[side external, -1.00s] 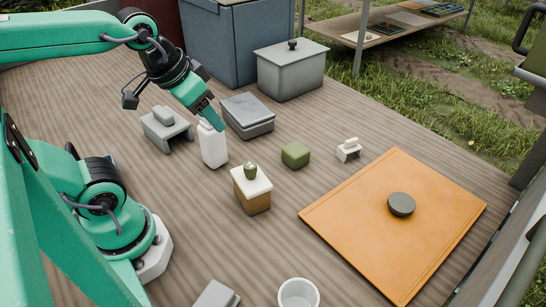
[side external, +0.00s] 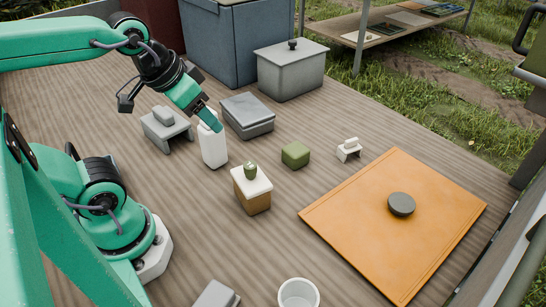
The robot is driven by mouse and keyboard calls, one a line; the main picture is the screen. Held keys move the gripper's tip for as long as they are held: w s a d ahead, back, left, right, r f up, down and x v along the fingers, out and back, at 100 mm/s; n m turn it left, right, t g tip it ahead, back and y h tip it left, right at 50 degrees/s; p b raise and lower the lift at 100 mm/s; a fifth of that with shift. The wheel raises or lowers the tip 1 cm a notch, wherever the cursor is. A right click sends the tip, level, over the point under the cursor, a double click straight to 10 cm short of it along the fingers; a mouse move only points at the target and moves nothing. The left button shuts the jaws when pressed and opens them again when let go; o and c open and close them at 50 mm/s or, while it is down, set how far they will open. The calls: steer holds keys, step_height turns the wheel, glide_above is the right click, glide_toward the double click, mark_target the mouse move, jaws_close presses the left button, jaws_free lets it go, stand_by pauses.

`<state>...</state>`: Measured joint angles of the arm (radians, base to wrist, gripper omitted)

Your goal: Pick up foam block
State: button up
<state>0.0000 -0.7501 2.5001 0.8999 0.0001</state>
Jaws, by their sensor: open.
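A small green block (side external: 295,155), which looks like the foam block, sits on the wooden table near the middle of the side external view. My gripper (side external: 213,122) is open above and to the left of it, in front of the top of a white upright bottle-like container (side external: 214,149). I cannot tell whether the gripper touches that container. Nothing shows between the fingers. The green block stands apart from the gripper, and its top and near sides are in plain view.
A box with a white top and a small green piece (side external: 251,170) stands left of the block. A grey flat case (side external: 247,115) lies behind. A small white holder (side external: 349,150) and an orange board (side external: 360,245) are to the right. A grey lidded bin (side external: 290,75) stands at the back.

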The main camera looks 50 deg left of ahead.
steer(key=o, duration=0.5)
steer(key=shift+w, duration=0.1)
steer(key=g, duration=0.5)
glide_above(293, 149)
steer(key=f, duration=1.5)
steer(key=shift+s+d+f, duration=0.1)
steer(key=shift+s+f, duration=0.05)
steer(key=shift+s, duration=0.05)
steer(key=shift+w+f+g, duration=0.2)
steer(key=shift+f+g, duration=0.1)
steer(key=shift+f, duration=1.35)
